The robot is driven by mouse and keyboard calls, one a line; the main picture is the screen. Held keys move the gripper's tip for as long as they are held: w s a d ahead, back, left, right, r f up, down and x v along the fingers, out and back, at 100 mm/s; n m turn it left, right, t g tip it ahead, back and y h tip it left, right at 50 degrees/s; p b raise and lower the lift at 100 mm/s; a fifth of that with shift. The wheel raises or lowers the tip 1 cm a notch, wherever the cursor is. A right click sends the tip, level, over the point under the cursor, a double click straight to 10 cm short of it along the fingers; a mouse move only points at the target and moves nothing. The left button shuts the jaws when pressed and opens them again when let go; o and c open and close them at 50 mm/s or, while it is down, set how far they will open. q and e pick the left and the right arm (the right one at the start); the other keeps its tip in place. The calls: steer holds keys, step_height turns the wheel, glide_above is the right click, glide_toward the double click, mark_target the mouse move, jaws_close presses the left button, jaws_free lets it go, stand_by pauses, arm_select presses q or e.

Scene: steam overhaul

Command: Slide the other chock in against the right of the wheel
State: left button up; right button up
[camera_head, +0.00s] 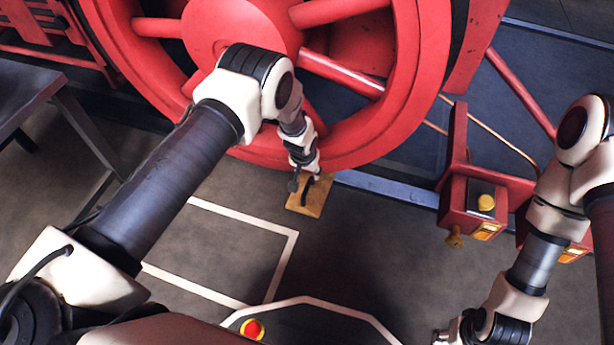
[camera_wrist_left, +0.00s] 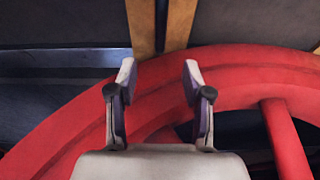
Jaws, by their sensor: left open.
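The big red wheel (camera_head: 405,100) fills the top of the head view. Its rim also crosses the left wrist view (camera_wrist_left: 75,130). A wooden chock (camera_head: 312,205) with a dark handle lies on the floor by the foot of the wheel. Its two wooden strips with a dark band between show at the top of the left wrist view (camera_wrist_left: 141,22). My left gripper (camera_head: 305,178) is over the chock, close to the rim; its fingers (camera_wrist_left: 158,72) are apart with nothing clearly between them. My right gripper (camera_head: 450,335) is partly cut off at the bottom edge.
A steel rail (camera_head: 385,188) runs right from the wheel. A red beam with a lamp box (camera_head: 485,203) stands right of it, near my right arm. White lines (camera_head: 245,215) mark the floor. A dark table (camera_head: 25,95) is at left. A small brown piece (camera_wrist_left: 317,49) shows at the wrist view's edge.

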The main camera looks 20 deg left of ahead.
mark_target(310, 180)
arm_select(q)
steer(key=b+x, duration=0.7)
steer(key=x, duration=0.1)
steer(key=shift+s, duration=0.1)
steer(key=shift+f+b, duration=0.35)
steer(key=shift+f, duration=0.1)
steer(key=shift+r, duration=0.1)
jaws_close()
steer(key=shift+w, duration=0.4)
steer(key=shift+w+a+b, duration=0.15)
steer(key=shift+w+b, duration=0.85)
steer(key=shift+r, duration=0.1)
